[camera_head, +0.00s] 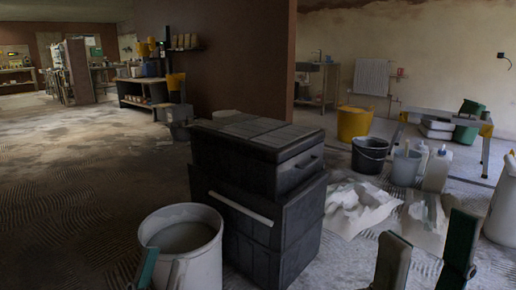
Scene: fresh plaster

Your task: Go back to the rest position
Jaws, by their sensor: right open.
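My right gripper (426,248) is at the bottom right of the head view. Its two fingers stand wide apart and point up, with nothing held between them. My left gripper (162,268) is at the bottom edge, left of the black toolbox. Only its fingertips show, in front of the large white bucket (190,211). The rest of it is cut off by the frame, so how far it is open is unclear. I see no object in it.
A black stacked toolbox (263,227) stands close in front, between my grippers. Crumpled white sheeting (359,207), a black bucket (370,154) and a low bench (440,119) lie beyond, to the right. The floor (60,190) on the left is clear.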

